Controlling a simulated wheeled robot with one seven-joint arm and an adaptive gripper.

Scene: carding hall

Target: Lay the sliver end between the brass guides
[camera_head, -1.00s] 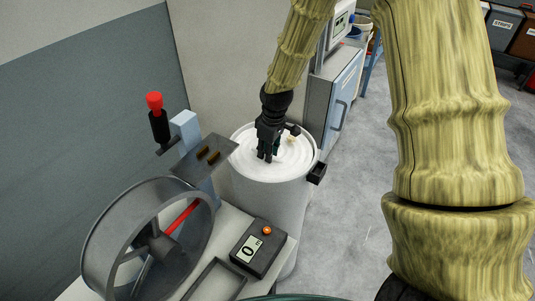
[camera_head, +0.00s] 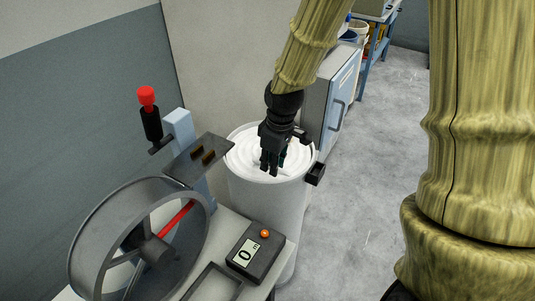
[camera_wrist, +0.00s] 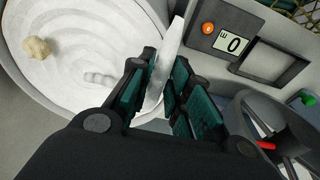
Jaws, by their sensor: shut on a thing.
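The sliver end (camera_wrist: 168,55) is a white strip that shows in the wrist view between the teal pads of my gripper (camera_wrist: 160,95), which is shut on it. In the head view my gripper (camera_head: 272,165) points down over the white coiled sliver (camera_head: 245,152) in the tall can (camera_head: 265,200). The strip itself is hidden there by the fingers.
A large reel wheel (camera_head: 140,245) with a red spoke stands at lower left, below a red-topped handle (camera_head: 147,98). A counter box (camera_head: 250,252) reading 0 sits in front of the can. A black clip (camera_head: 315,173) juts from the can's right rim. A tan lump (camera_wrist: 38,48) lies on the coils.

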